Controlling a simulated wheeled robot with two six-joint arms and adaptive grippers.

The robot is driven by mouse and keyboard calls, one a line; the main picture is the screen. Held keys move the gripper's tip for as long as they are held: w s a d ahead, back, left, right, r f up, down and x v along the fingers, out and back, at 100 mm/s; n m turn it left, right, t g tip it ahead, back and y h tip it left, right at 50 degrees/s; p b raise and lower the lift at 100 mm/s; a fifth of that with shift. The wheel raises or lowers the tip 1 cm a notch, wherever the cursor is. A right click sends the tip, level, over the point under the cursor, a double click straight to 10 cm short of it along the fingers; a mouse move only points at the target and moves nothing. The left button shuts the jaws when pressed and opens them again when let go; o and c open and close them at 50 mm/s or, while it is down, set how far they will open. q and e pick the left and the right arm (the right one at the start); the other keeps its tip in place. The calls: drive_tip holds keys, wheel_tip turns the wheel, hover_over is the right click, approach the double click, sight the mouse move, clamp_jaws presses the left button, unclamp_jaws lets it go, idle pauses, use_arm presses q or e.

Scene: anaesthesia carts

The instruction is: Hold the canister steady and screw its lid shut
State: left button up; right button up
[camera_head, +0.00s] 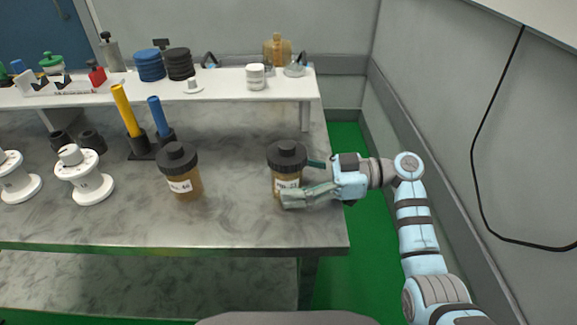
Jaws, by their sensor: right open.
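An amber canister (286,183) with a dark lid (287,154) and a white label stands upright near the right end of the grey table. My right gripper (301,182) is open beside it, coming in from the right. One finger reaches across the canister's lower front and hides part of it; the other is on its far right side, just below lid height. I cannot tell whether the fingers touch it. A second similar canister (187,186) with a dark lid (177,158) stands to the left. Both lids sit on their canisters. My left gripper is out of view.
A white raised shelf (215,87) along the back holds black and blue discs, a white jar and an amber bottle. White spools (85,181) and yellow and blue rods in dark holders stand left. The table's front middle is clear.

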drive_tip(key=shift+c, duration=0.3)
drive_tip(key=c, duration=0.7)
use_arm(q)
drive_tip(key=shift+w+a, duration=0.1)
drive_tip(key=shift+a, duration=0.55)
use_arm(e)
drive_tip(key=shift+o, duration=0.2)
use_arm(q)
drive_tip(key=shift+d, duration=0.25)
use_arm(e)
drive_tip(key=o, duration=0.9)
drive_tip(key=shift+o, duration=0.2)
